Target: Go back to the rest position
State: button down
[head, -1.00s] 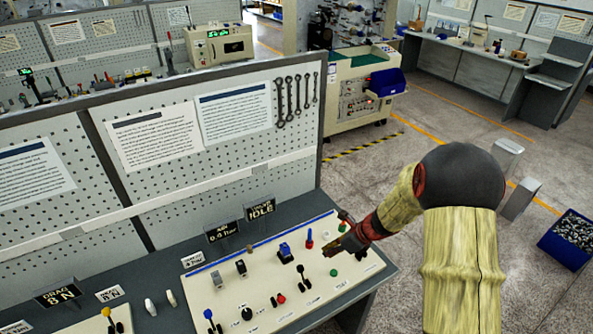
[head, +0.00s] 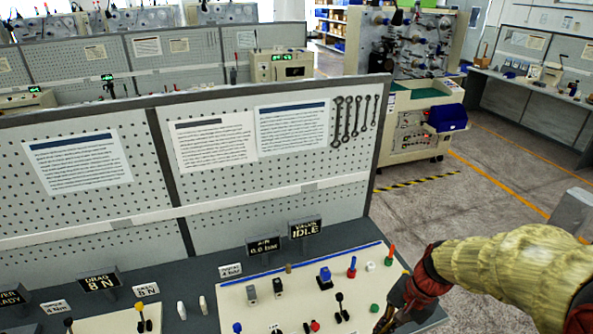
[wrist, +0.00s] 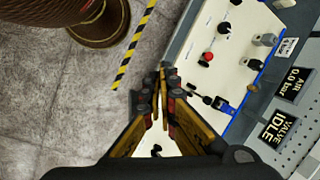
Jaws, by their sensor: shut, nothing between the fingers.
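My gripper (wrist: 157,98) shows in the wrist view with its yellow and black fingers closed together and nothing between them. In the head view my gripper (head: 388,318) is at the lower right, partly cut off by the bottom edge, near the panel's right end.
Signs behind the panel read AIR 0.0 bar (head: 264,246) and VALVE IDLE (head: 305,228). A pegboard (head: 260,190) with papers and wrenches (head: 352,120) rises behind the bench. A machine with a blue bin (head: 447,117) stands beyond. The floor (head: 480,190) right of the bench is open.

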jog(key=s+a+r+n+t+h+b, duration=0.2)
jog(key=s+n+t+b, duration=0.3)
jog(key=s+n+b, duration=0.3)
jog(key=s+h+b, duration=0.1)
jog(key=s+b, duration=0.2)
jog(key=b, duration=0.3)
jog(key=shift+r+b, duration=0.4)
dwell(1.1)
